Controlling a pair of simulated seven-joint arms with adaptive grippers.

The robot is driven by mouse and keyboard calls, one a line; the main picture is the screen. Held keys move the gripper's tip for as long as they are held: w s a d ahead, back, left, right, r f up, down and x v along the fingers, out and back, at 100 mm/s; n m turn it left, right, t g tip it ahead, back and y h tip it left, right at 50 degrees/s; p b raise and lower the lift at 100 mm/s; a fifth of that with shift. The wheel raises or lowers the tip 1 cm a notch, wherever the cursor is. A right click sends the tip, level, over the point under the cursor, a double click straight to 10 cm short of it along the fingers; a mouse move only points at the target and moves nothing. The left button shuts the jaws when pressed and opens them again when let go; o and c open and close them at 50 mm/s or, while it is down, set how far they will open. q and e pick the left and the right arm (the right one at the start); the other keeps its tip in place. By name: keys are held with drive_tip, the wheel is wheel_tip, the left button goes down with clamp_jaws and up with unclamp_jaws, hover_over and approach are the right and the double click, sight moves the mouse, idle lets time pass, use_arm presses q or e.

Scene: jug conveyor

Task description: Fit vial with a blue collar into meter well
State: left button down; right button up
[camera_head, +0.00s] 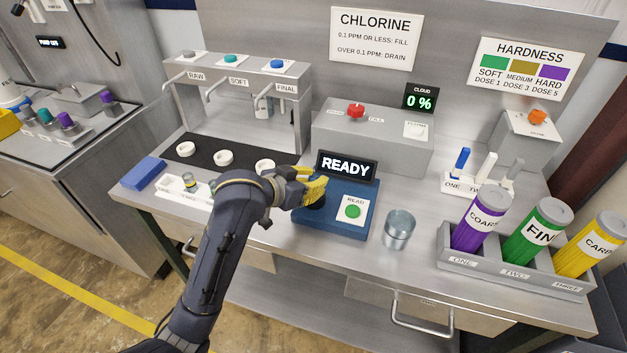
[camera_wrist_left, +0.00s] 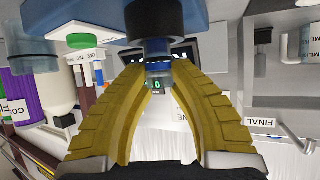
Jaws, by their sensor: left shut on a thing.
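My left gripper (camera_head: 314,188) is over the left part of the blue meter (camera_head: 333,228), by its dark round well (camera_head: 316,202). In the left wrist view its yellow fingers (camera_wrist_left: 160,75) are shut on the vial, whose blue collar (camera_wrist_left: 158,68) shows between the fingertips. The vial is in line with the black well (camera_wrist_left: 154,18). I cannot tell how far its end is inside the well. In the head view the fingers hide the vial. The meter has a READY display (camera_head: 346,166) and a green READ button (camera_head: 352,211). My right gripper is not in view.
A clear beaker (camera_head: 398,230) stands just right of the meter. A white rack (camera_head: 172,194) holds a vial with a yellowish collar (camera_head: 189,182) at left, beside a blue block (camera_head: 144,172). Coloured canisters stand in a grey holder (camera_head: 510,268) at right.

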use_arm(q)
drive_tip(key=shift+f, duration=0.1)
drive_tip(key=c, duration=1.2)
unclamp_jaws()
drive_tip(key=shift+c, duration=0.2)
drive_tip(key=shift+r, duration=0.2)
drive_tip(key=v, duration=1.2)
drive_tip(key=shift+f, duration=0.2)
